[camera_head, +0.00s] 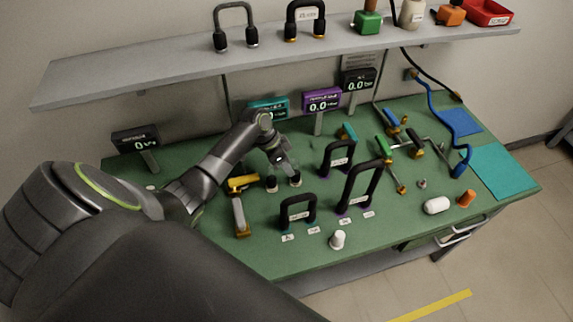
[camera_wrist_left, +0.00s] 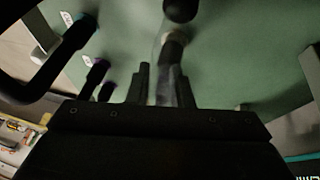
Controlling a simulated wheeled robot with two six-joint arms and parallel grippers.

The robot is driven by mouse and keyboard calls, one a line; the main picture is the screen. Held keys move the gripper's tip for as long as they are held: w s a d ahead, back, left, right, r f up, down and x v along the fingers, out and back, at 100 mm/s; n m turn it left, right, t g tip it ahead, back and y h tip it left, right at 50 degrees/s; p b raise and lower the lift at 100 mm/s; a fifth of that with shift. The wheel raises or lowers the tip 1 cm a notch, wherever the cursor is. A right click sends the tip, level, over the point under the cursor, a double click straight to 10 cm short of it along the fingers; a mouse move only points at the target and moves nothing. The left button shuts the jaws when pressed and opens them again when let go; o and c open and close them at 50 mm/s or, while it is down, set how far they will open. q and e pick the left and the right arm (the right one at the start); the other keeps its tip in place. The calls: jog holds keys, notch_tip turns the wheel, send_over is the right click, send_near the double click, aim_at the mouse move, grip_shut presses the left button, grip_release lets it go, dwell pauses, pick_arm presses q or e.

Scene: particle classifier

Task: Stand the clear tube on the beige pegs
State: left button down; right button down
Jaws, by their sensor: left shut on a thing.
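My left gripper (camera_head: 283,163) is over the green table, close above two short dark-topped pegs, (camera_head: 271,184) and (camera_head: 295,179). In the left wrist view the gripper (camera_wrist_left: 163,82) is shut on a faint, see-through piece, the clear tube (camera_wrist_left: 160,58). Its full shape and lower ends are hard to make out. A dark peg end with a pale beige ring (camera_wrist_left: 173,37) shows just beyond the fingers, and another dark round end (camera_wrist_left: 180,9) lies past it. I cannot tell whether the tube touches the pegs. My right gripper is not in view.
Black U-shaped tubes stand nearby: one (camera_head: 298,199), a taller one (camera_head: 361,183) and another (camera_head: 338,156). A yellow-topped tool (camera_head: 241,184) is close left of the pegs. Display posts (camera_head: 322,99) line the back. A shelf (camera_head: 180,72) runs above. A white knob (camera_head: 338,239) stands in front.

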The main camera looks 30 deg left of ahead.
pick_arm(q)
jog(key=shift+f, duration=0.25)
jog(key=c, duration=1.2)
grip_release()
jog(key=shift+r, duration=0.1)
jog(key=b+v, duration=0.3)
jog(key=v, duration=1.4)
jog(key=shift+a, duration=0.1)
